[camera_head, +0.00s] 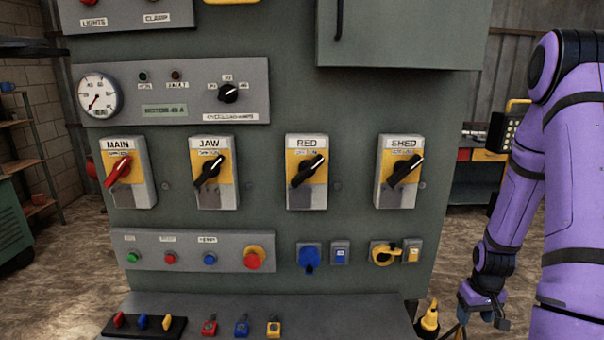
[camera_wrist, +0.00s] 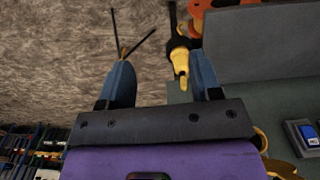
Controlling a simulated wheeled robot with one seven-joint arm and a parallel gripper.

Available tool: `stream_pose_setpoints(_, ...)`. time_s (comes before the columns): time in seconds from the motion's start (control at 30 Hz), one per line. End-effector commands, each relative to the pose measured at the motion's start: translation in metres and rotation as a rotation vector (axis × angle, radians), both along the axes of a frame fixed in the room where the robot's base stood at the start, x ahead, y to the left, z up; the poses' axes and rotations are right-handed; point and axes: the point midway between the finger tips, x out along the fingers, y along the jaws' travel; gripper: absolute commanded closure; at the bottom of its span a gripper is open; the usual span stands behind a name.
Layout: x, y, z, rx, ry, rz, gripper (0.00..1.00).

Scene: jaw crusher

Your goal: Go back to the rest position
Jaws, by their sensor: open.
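My gripper (camera_head: 484,306) hangs low at the right of the head view, beside the grey-green control cabinet (camera_head: 290,110). In the wrist view my gripper (camera_wrist: 158,72) shows two blue fingers spread apart. A yellow and black object (camera_wrist: 181,60) shows between them, close to the right finger in the picture. It also stands at the cabinet's lower right in the head view (camera_head: 430,318). Its exact distance from the fingers cannot be told. My purple arm comes down from the upper right and bends at the elbow.
The cabinet carries rotary switches marked MAIN (camera_head: 118,172), JAW (camera_head: 210,172), RED (camera_head: 307,172) and SHED (camera_head: 403,172). A lower ledge holds padlocks (camera_head: 241,325) and a black strip of coloured tags (camera_head: 142,322). A shelf (camera_head: 32,150) stands left. Floor (camera_wrist: 50,50) shows beside the cabinet.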

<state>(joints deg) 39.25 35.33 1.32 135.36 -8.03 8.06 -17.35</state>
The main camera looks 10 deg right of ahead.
Motion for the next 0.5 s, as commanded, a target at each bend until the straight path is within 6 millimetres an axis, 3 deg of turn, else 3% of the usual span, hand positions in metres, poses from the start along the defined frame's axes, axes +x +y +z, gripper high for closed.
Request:
stream_pose_setpoints(0.27, 0.015, 0.014, 0.042, -0.028, -0.026, 0.019, 0.42)
stream_pose_setpoints(0.5, 0.031, 0.041, 0.106, -0.064, -0.071, 0.043, 0.42)
